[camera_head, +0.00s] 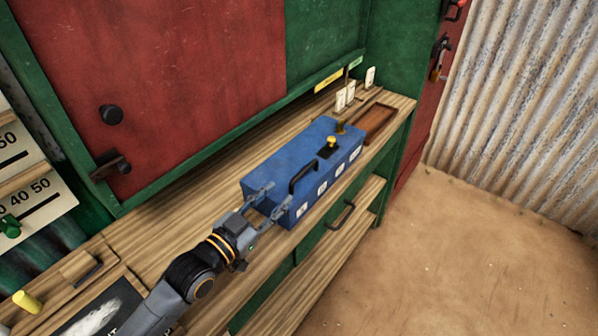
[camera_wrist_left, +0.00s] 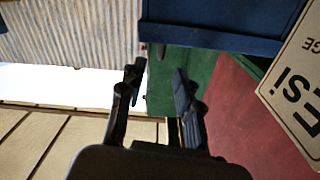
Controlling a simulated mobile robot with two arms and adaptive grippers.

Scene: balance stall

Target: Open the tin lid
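The blue tin (camera_head: 295,155) sits on the wooden counter, and its lid looks closed. My right gripper is not in view.
A brown wooden tray (camera_head: 375,118) lies beyond the tin. Small white cards (camera_head: 345,97) stand behind it. A red and green cabinet wall rises along the back of the counter (camera_head: 190,215). Open floor lies to the right.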

